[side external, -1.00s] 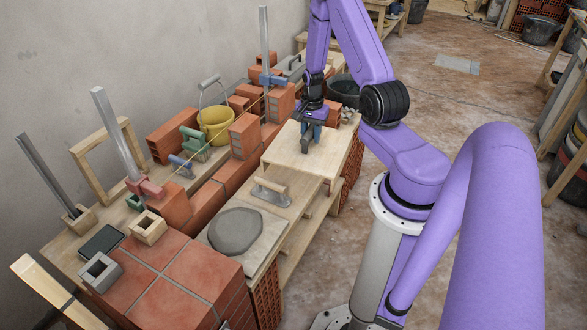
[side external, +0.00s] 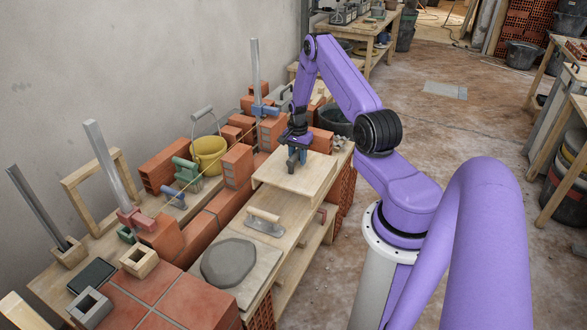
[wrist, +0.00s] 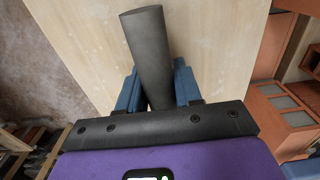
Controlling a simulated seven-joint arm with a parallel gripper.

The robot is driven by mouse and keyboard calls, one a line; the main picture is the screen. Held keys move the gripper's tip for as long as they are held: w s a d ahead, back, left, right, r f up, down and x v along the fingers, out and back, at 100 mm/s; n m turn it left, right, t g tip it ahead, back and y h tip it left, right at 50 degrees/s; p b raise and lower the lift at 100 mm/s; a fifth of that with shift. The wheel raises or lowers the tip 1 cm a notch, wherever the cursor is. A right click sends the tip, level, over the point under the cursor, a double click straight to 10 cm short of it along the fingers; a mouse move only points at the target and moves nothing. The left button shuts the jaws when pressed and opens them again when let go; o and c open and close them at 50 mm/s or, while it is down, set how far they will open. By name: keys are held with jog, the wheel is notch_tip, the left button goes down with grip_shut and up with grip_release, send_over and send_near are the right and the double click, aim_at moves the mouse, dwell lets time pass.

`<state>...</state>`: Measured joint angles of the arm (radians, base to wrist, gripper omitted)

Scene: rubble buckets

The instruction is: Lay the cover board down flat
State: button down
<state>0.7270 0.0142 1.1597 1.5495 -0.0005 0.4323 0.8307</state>
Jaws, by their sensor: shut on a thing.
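The cover board (side external: 275,172) is a pale wooden panel at the far end of the workbench, beside the brick wall. It looks close to level in the side view; whether it touches what lies beneath cannot be told. In the wrist view the board (wrist: 215,40) fills the middle, with a dark grey round handle (wrist: 150,50) on it. My gripper (side external: 297,163) is above the board, pointing down. Its blue fingers (wrist: 158,95) are shut on the handle, one on each side. The fingertips are partly hidden by the handle. The underside of the board is hidden.
A wood-handled float (side external: 265,220) and a mortar slab (side external: 228,262) lie nearer on the bench. Red bricks (side external: 237,165), a yellow bucket (side external: 209,158) and a taut string line the wall side. A dark bucket (side external: 335,121) stands behind. Floor at right is open.

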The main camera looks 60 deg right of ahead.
jog(key=shift+w+d+f, duration=0.45)
jog(key=shift+w+f, duration=0.05)
jog(key=shift+f, duration=0.3)
jog(key=shift+w+d+f, duration=0.45)
jog(key=shift+w+f, duration=0.05)
jog(key=shift+f, duration=0.35)
jog(key=shift+w+d+f, duration=0.45)
jog(key=shift+w+f, duration=0.05)
jog(key=shift+f, duration=1.7)
jog(key=shift+f, duration=0.15)
jog(key=c, duration=0.8)
grip_release()
jog(key=shift+o, duration=0.2)
